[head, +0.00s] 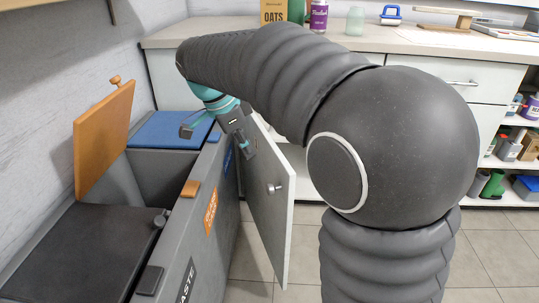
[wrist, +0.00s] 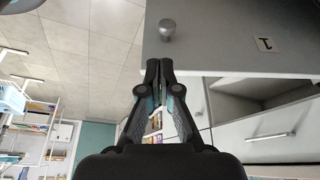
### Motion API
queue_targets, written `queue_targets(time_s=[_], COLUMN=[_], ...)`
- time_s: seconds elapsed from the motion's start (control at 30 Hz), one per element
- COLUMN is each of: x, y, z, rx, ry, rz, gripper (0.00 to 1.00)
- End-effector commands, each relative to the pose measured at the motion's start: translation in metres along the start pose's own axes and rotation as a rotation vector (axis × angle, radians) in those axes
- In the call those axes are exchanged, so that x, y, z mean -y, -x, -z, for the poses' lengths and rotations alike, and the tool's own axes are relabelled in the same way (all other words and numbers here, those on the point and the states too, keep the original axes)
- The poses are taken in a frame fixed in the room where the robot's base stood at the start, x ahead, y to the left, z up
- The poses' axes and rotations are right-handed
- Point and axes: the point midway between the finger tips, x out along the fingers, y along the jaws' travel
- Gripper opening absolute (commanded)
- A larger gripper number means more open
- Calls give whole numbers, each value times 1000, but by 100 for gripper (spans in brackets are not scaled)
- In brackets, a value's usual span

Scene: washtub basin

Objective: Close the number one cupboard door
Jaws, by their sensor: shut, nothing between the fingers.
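The cupboard door (head: 262,205) stands swung open in the head view, a pale panel with a round metal knob (head: 274,187). In the wrist view the door (wrist: 215,35) fills the top right, with its knob (wrist: 167,29) and a label (wrist: 265,44) that looks like an upside-down 1. My gripper (head: 248,154) is near the door's upper left part in the head view. In the wrist view my gripper (wrist: 159,66) has its fingertips together and empty, just below the knob in the picture. I cannot tell whether the fingers touch the door.
Grey waste bins (head: 203,235) stand left of the door, one with a raised orange lid (head: 104,138) and one with a blue lid (head: 170,129). A counter (head: 420,42) with bottles runs behind. Open shelves (head: 512,140) stand at the right. Tiled floor (head: 306,240) is clear by the door.

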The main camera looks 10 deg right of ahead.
Motion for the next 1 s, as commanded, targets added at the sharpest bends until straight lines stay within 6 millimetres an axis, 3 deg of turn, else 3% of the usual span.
queue_targets(time_s=[0.13,0.27,0.77,1.0], x=[10,10,8,7], y=[3,-7,-96,-106], z=[-3,-3,-1,28], rx=[-19,-22,-20,-20], ry=[-57,-68,-66,-68], rz=[-14,-18,-18,-14], gripper=[0,0,0,0])
